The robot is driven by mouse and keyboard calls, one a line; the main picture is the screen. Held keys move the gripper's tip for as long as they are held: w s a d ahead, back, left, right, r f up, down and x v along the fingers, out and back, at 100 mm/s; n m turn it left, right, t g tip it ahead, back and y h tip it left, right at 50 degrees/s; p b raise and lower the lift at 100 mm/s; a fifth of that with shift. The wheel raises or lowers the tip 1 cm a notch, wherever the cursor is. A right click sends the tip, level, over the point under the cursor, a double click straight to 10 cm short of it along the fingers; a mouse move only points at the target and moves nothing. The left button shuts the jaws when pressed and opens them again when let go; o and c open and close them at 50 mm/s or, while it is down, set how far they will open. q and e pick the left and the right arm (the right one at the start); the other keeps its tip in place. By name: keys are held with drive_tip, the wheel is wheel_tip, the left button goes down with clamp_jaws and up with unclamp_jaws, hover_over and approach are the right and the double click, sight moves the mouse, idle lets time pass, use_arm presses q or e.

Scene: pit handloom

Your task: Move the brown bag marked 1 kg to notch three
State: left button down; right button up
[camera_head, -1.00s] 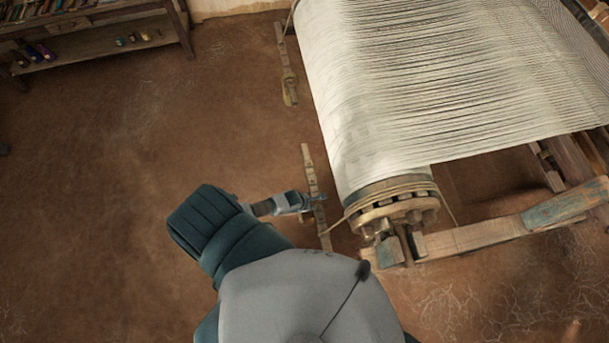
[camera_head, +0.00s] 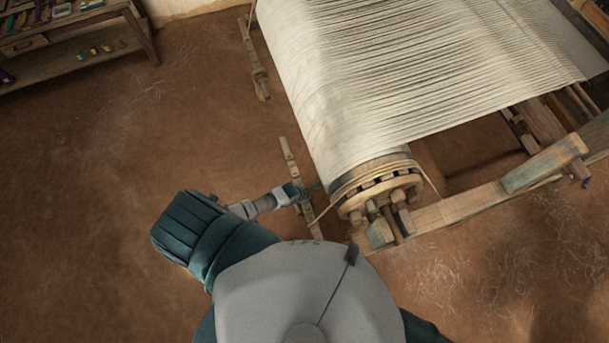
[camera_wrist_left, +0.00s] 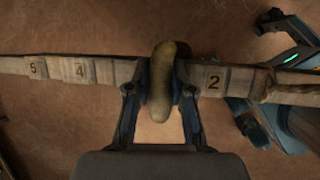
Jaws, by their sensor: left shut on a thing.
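My left gripper (camera_head: 303,190) reaches the notched wooden bar (camera_head: 288,157) beside the loom's roller. In the left wrist view the bar (camera_wrist_left: 110,70) runs across the picture, with the marks 5, 4 and 2 showing from left to right. My left gripper (camera_wrist_left: 160,104) is shut on the brown bag (camera_wrist_left: 162,65), a long, narrow, tan-brown shape. The bag lies across the bar between marks 4 and 2 and hides the bar there. No mark shows on the bag, and I cannot tell whether it rests in a notch.
The loom roller with its ratchet end (camera_head: 380,190) and white warp (camera_head: 400,70) stands just right of the bar. A cord runs from the roller end to the bar. Another wooden bar (camera_head: 253,65) is farther back. A shelf (camera_head: 75,50) stands far left; floor between is clear.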

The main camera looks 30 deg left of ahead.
use_arm(q)
drive_tip(key=shift+f, duration=0.15)
idle(0.5)
drive_tip(key=shift+s+d, duration=0.1)
drive_tip(key=c, duration=1.2)
unclamp_jaws()
drive_tip(key=shift+f, duration=0.1)
drive_tip(key=shift+o, duration=1.3)
drive_tip(key=shift+f, duration=0.1)
